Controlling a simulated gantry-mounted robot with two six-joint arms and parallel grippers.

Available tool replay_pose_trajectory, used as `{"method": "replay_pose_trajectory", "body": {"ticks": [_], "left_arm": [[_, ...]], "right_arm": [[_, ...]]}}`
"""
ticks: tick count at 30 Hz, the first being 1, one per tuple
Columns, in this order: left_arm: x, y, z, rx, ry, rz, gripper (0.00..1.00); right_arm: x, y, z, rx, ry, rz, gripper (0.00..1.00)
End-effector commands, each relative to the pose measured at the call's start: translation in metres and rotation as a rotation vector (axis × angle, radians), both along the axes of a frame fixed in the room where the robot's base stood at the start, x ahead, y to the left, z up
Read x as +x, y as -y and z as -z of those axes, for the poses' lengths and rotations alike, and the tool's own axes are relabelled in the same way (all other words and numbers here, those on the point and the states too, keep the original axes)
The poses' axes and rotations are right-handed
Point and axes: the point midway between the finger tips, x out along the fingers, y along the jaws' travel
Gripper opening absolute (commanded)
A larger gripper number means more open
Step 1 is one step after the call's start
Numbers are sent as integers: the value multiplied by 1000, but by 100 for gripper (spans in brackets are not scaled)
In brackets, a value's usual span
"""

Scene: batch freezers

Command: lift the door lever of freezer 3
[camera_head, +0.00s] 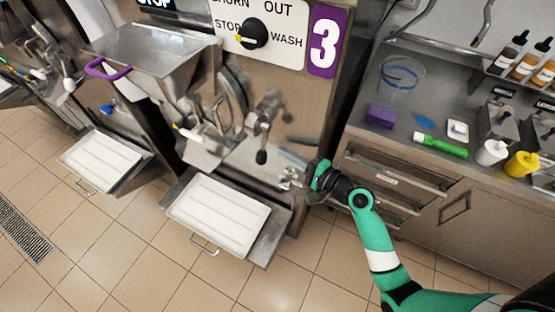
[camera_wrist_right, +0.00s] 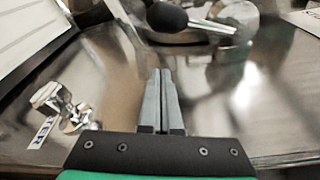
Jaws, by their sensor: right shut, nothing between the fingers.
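Freezer 3 (camera_head: 285,85) is the steel machine with the purple number 3 plate (camera_head: 323,42) in the head view. On its front, a metal lever with a black knob (camera_head: 262,157) hangs downward, beside the front door's metal fittings. I take this as the door lever. In the right wrist view the black knob (camera_wrist_right: 168,17) shows near the top, with a metal rod running right from it. My right gripper (camera_head: 286,156) is shut and empty, just right of the knob; its fingertips (camera_wrist_right: 160,73) point toward the knob and appear apart from it. My left gripper is not in view.
A white tray (camera_head: 218,214) sits on a shelf below freezer 3. A chrome tap (camera_wrist_right: 62,106) is at the left of the wrist view. A counter with drawers (camera_head: 405,172), bearing bottles and a green tool, stands to the right. Tiled floor in front is clear.

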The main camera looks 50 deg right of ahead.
Motion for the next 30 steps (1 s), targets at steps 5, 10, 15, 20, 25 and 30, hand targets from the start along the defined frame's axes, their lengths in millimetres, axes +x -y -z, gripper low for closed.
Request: {"method": "replay_pose_trajectory", "body": {"ticks": [5, 10, 15, 20, 25, 30], "left_arm": [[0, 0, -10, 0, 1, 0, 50], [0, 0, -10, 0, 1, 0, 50], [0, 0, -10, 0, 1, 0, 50], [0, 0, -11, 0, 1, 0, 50], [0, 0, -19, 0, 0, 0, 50], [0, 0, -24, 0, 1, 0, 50]], "right_arm": [[5, -27, -10, 0, -2, -5, 0], [7, -34, -12, 1, 0, -2, 0], [7, -34, -11, 1, -1, -1, 0], [7, -34, -12, 3, -1, -1, 0], [6, -36, -14, 25, -7, -2, 0], [6, -38, -14, 52, -11, -1, 0]]}}
